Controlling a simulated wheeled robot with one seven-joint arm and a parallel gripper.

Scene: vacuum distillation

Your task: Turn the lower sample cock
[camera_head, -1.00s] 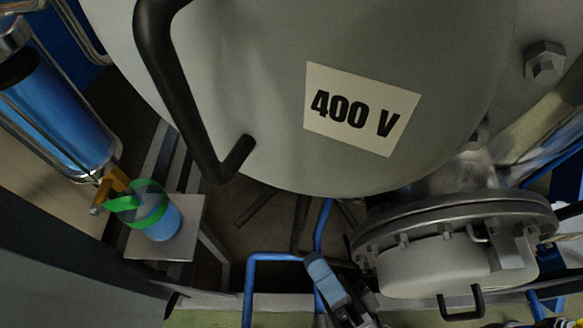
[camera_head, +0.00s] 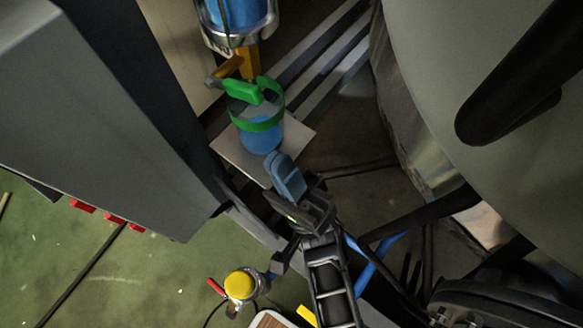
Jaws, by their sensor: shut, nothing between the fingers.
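The sample cock has a brass body (camera_head: 249,63) below a clear cylinder of blue liquid (camera_head: 238,14) at the top of the view. A green lever handle (camera_head: 242,91) is on the cock, and a green ring (camera_head: 262,125) curves around the container just below it. A blue container (camera_head: 260,141) stands under the cock on a small light plate (camera_head: 299,131). My gripper (camera_head: 279,167), with blue fingers, is shut and empty. It appears just below the container in the picture, apart from the green handle; its exact depth is hard to tell.
A large grey vessel (camera_head: 480,45) with a dark handle (camera_head: 515,80) fills the right. A grey cabinet (camera_head: 90,110) fills the left. Blue pipes (camera_head: 372,262) and dark struts lie right of my arm. A yellow-capped item (camera_head: 240,284) is on the green floor's side below.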

